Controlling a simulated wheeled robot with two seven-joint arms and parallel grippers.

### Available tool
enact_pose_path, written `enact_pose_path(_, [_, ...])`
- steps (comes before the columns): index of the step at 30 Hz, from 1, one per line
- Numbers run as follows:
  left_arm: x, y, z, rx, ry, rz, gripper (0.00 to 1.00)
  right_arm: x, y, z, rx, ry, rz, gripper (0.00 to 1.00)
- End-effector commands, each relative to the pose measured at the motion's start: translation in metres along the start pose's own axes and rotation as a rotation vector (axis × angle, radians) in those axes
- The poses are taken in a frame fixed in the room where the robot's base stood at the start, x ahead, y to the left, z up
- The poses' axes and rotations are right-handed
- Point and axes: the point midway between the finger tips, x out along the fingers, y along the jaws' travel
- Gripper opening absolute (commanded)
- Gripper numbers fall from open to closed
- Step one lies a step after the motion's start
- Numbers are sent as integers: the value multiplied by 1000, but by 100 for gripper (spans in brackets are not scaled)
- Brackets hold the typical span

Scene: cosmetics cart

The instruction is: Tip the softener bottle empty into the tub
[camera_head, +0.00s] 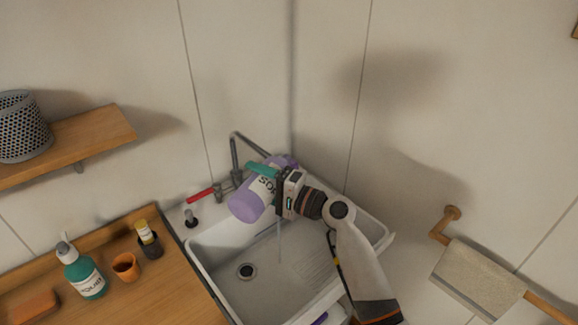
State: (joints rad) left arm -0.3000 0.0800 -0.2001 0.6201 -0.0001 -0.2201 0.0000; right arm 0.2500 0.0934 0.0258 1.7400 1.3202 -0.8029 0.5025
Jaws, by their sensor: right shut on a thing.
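The softener bottle (246,204) is purple with a white label. It lies tilted above the back of the white tub (217,285), its broad end toward the lower left and its other end toward the upper right, partly hidden. My right gripper (271,186) is shut on its middle from the right. A teal piece lies across the bottle's upper side. A thin pale vertical line shows below the gripper; I cannot tell if it is liquid or the tub's inner corner. The bottle's mouth is not clearly visible. My left gripper is not in view.
A grey tap (235,155) with a red lever (200,195) stands behind the tub. A towel (478,280) hangs at right.

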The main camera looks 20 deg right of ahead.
Motion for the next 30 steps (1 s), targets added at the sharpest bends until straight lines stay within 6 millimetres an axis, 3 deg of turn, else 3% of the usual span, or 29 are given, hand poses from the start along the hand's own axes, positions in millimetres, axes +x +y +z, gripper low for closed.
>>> enact_pose_path(30, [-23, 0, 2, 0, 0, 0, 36, 1, 14, 3, 120, -8, 2, 41])
